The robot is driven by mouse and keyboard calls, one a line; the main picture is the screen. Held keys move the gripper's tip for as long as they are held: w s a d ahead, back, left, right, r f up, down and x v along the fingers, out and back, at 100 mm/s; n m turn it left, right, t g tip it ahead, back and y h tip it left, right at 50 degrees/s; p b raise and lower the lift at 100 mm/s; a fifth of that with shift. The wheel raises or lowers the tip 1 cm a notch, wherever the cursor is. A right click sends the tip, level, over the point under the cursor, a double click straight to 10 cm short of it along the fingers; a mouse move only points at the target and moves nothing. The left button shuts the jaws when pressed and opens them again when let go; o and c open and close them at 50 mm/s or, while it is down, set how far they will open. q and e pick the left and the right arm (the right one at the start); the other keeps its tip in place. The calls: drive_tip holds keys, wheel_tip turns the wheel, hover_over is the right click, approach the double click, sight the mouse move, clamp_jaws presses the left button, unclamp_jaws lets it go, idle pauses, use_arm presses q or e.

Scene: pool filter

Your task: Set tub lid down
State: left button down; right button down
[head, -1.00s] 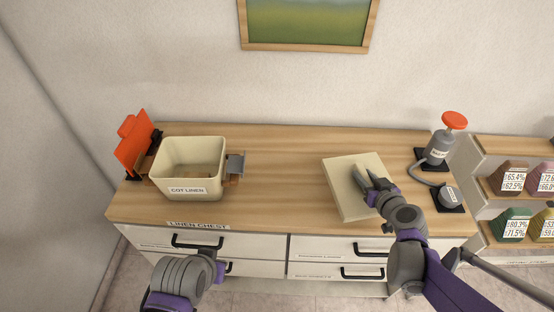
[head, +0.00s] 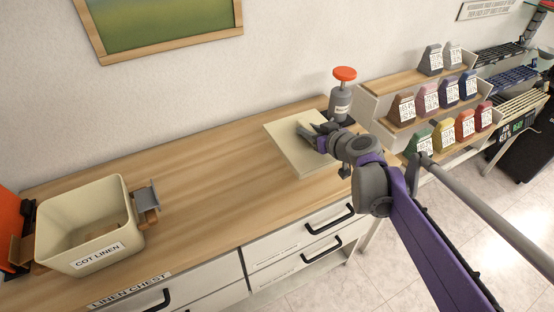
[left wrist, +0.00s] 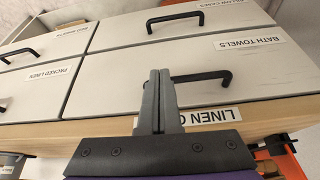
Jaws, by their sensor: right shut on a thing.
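The tub lid (head: 290,155) is a flat cream square at the right end of the wooden chest top, beside the grey pump bottle. It looks level and at the surface; I cannot tell whether a small gap is left under it. My right gripper (head: 308,133) is over the lid's middle, shut on the lid; its fingers hide the grip point. The open cream tub (head: 85,215), labelled COT LINEN, stands at the left end with no lid on it. My left gripper (left wrist: 159,100) shows only in the left wrist view, fingers together and empty, before the chest drawers.
The pump bottle (head: 340,100) with a red top stands just behind the lid. The chest top (head: 205,190) is clear between tub and lid. An orange panel (head: 12,230) is left of the tub. Shelves of coloured labelled containers (head: 445,135) stand to the right.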

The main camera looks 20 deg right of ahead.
wheel_tip(320, 180, down, 9)
drive_tip(key=shift+f+b, duration=0.2)
drive_tip(key=shift+b, duration=0.8)
drive_tip(key=shift+f, duration=0.1)
drive_tip(key=c, duration=0.6)
unclamp_jaws()
